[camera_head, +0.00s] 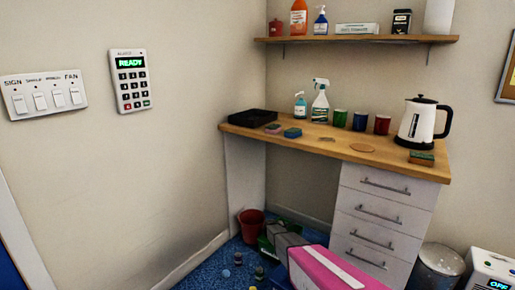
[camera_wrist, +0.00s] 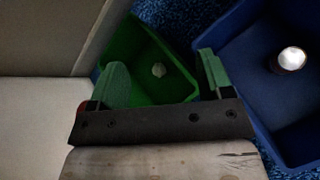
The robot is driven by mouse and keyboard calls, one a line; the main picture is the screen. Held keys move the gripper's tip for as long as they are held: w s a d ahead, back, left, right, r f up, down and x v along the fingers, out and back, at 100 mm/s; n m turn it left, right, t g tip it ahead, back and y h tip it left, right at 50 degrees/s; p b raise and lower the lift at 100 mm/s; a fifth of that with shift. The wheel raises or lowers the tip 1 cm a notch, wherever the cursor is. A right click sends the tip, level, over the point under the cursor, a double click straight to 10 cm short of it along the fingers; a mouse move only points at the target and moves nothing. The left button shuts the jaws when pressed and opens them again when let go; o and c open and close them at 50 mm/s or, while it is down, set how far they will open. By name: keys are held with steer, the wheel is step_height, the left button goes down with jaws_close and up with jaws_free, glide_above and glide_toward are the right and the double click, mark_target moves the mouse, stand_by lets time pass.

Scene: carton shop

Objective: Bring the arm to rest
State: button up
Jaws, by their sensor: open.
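My gripper (camera_wrist: 162,77) shows in the wrist view with its two green fingers spread apart and nothing between them. I cannot make out the gripper in the head view.
A blue bin (camera_wrist: 250,92) with a shiny round object (camera_wrist: 291,59) is right of the green bin. A wooden counter (camera_head: 290,143) with bottles, cups and a kettle (camera_head: 417,121) stands against the wall, under a shelf (camera_head: 365,39). A red bucket (camera_head: 251,226) is on the floor.

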steer(key=s+r+m+g+y, duration=0.2)
steer(key=s+r+m, duration=0.4)
steer(key=s, duration=0.7)
steer(key=s+r+m+g+y, duration=0.2)
steer(key=s+r+m+y, duration=0.2)
steer(key=s+r+m, duration=0.3)
steer(key=s+r+m+g+y, duration=0.2)
steer(key=s+r+m, duration=0.4)
steer(key=s+r, duration=0.6)
steer(key=s+y, duration=0.1)
steer(key=s, duration=0.6)
steer(key=shift+m, duration=0.3)
